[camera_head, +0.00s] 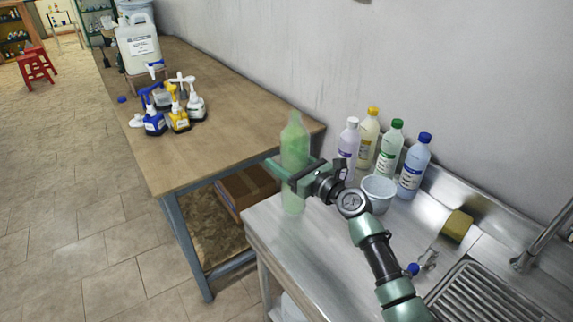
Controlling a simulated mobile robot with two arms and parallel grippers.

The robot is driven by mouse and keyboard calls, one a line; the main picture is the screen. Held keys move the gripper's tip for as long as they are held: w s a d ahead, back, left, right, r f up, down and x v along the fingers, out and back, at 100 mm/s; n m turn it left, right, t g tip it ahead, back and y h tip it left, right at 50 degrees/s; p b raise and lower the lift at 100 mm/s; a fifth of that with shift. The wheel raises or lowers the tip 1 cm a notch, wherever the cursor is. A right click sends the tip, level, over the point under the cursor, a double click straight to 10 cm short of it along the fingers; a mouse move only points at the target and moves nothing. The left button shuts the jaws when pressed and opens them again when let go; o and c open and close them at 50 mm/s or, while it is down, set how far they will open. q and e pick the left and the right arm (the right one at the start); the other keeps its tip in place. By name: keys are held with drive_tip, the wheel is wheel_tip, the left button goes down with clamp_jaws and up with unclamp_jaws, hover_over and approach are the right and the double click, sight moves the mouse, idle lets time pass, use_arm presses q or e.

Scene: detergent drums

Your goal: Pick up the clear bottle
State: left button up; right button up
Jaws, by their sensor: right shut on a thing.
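A tall, see-through bottle with a green tint (294,140) stands upright at the left end of the steel counter (320,245). My right gripper (284,172) reaches it from the right and is shut around its middle. The fingers hide a band of the bottle. Its base shows against the counter's back left corner; I cannot tell whether it touches the steel or hangs just above it. My left gripper is not in view.
Several capped bottles (367,138) and a clear cup (378,193) stand right of the gripper. A sponge (458,225), a small vial (428,259) and a tap (540,240) lie farther right. A wooden table (205,165) with pump bottles (179,115) stands left.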

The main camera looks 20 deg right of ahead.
wheel_tip(320, 180, up, 17)
drive_tip(key=shift+r+p, duration=0.1)
drive_tip(key=shift+p, duration=0.95)
drive_tip(key=s+a+f+m+t+h, duration=0.1)
drive_tip(key=s+a+f+m+h, duration=0.15)
drive_tip(key=s+f, duration=1.25)
drive_tip(key=s+d+m+h, duration=0.1)
drive_tip(key=s+h, duration=0.1)
drive_tip(key=s, duration=0.7)
drive_tip(key=s+d+f+m+h, duration=0.1)
drive_tip(key=s+h, duration=0.2)
drive_tip(key=s, duration=0.5)
drive_tip(key=shift+s+d+f+m+t, duration=0.15)
drive_tip(key=shift+s+d+m+t, duration=0.2)
drive_tip(key=shift+s+d+t, duration=0.05)
